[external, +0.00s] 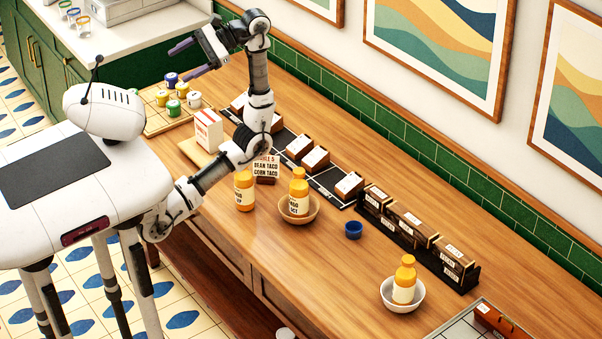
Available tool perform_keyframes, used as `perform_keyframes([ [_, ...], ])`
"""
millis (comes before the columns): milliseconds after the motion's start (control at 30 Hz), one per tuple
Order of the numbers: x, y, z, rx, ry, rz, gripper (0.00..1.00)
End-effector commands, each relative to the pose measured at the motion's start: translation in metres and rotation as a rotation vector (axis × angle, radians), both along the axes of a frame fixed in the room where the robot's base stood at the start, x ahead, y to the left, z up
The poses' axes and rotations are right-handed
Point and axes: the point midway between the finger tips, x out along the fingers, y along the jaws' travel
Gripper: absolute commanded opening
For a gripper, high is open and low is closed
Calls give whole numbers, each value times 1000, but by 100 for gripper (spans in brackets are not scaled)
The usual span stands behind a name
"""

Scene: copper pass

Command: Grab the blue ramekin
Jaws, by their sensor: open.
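The blue ramekin (353,230) is a small dark blue cup. It stands upright on the wooden counter, right of the middle of the external view, in front of a dark rack. My gripper (182,58) is raised high over the back left part of the counter, far from the ramekin. Its two dark fingers point left and are apart, with nothing seen between them.
A wooden bowl (312,214) with a yellow bottle stands left of the ramekin, and a white bowl (420,300) with another lies to its front right. A dark rack of wooden boxes (420,232) stands close behind. Bare counter lies in front of the ramekin.

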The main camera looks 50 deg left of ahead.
Motion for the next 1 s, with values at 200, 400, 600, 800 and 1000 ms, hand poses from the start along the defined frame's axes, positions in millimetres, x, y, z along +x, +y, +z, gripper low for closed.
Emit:
perform_keyframes([
  [200, 110, 102, -62, -189, -80, -654, 73],
  [400, 261, 69, -180, -463, -245, -1152, 73],
  [600, 356, -82, -313, -851, -424, -1471, 73],
  [800, 362, -216, -393, -1165, -521, -1562, 73],
  [1000, 354, -262, -422, -1277, -547, -1566, 73],
])
